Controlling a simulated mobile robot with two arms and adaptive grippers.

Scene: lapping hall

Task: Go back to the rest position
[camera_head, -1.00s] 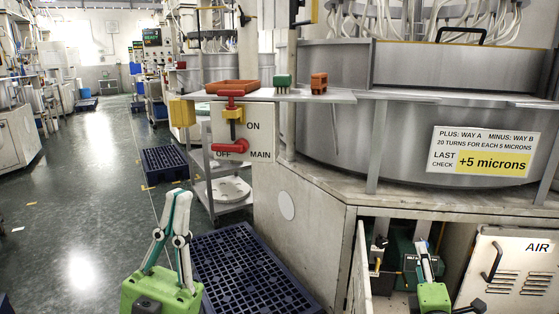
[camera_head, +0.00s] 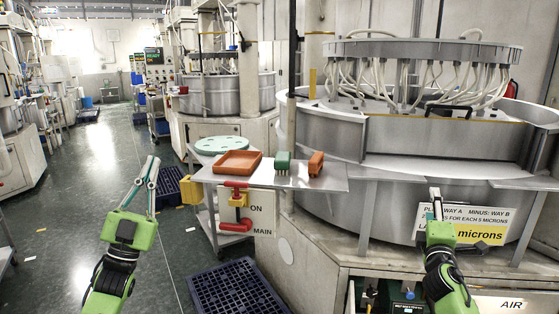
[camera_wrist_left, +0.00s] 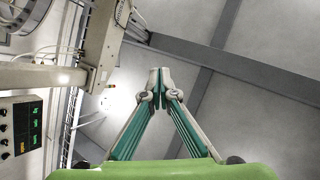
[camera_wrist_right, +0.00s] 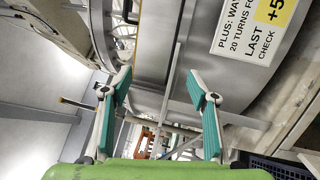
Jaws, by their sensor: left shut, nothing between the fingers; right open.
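My left gripper (camera_head: 152,172) is raised over the aisle floor at the left in the head view, pointing up. In the left wrist view its fingers (camera_wrist_left: 158,75) meet at the tips with nothing between them, against the ceiling. My right gripper (camera_head: 436,198) is in front of the machine's label plate (camera_head: 487,234) in the head view and covers part of its text. In the right wrist view its fingers (camera_wrist_right: 158,88) stand wide apart and empty.
A steel shelf (camera_head: 330,180) holds an orange tray (camera_head: 239,163), a green block (camera_head: 283,163) and an orange-brown block (camera_head: 316,164). A red-handled valve (camera_head: 237,226) is below it. A dark blue pallet (camera_head: 235,290) lies on the floor. The aisle at left is clear.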

